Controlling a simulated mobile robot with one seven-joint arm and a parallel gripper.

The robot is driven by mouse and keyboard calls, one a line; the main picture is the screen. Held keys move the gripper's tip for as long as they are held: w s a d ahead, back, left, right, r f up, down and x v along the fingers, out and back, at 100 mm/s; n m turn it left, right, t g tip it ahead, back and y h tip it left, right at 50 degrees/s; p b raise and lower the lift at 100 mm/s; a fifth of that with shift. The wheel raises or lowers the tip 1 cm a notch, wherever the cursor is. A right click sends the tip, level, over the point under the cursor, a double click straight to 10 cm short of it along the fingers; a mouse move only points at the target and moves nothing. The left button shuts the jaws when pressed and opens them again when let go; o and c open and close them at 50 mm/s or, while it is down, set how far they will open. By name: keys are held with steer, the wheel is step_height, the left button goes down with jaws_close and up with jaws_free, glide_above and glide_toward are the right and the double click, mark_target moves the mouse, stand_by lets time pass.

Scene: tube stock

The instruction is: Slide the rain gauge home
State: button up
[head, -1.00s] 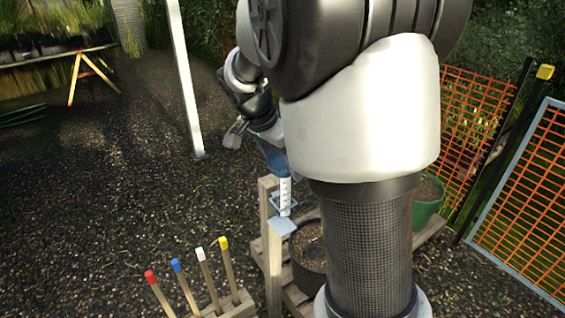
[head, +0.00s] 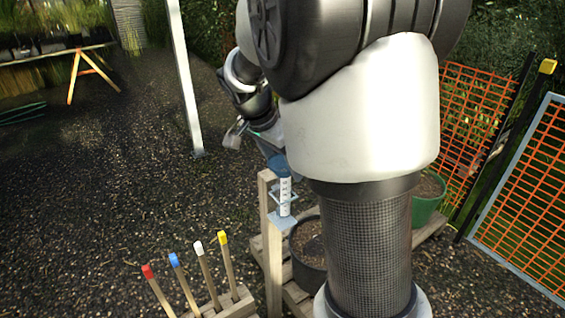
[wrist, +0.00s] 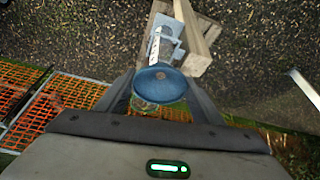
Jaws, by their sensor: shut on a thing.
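The rain gauge is a clear tube with a white scale (head: 285,197) and a wide blue top (head: 278,164). In the wrist view the blue top (wrist: 160,80) sits between my fingers, with the scale strip (wrist: 154,47) beyond it. My gripper (wrist: 161,76) is shut on the gauge near its top. The gauge stands about upright at a pale blue bracket (head: 283,221) on a wooden post (head: 266,215). The tube's lower part is within the bracket's ring, above the lower plate; whether it touches the plate I cannot tell. My arm partly hides the blue top in the head view.
Stakes with red, blue, white and yellow tips (head: 198,247) stand left of the post. A dark pot (head: 306,250) and a green pot (head: 428,198) stand on pallet slats to the right. Orange mesh panels (head: 525,200) close the right side. Gravel on the left is open.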

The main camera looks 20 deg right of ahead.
steer(key=shift+f+b, duration=1.35)
steer(key=shift+f, duration=0.15)
steer(key=o, duration=1.6)
steer(key=shift+c, duration=0.2)
steer(key=p+v, duration=0.2)
steer(key=v, duration=1.5)
steer(key=shift+r, duration=0.2)
steer(key=s+a+r+n+t+y+p, duration=0.2)
steer(key=s+n+p, duration=0.3)
steer(key=s, duration=0.4)
steer(key=s+a+r+n+t+y+p, duration=0.1)
steer(key=s+a+r+n+y+p, duration=0.1)
steer(key=s+n+p, duration=0.3)
steer(key=s+n, duration=0.3)
steer(key=s, duration=0.2)
steer(key=shift+n+t, duration=0.3)
steer(key=shift+t, duration=0.1)
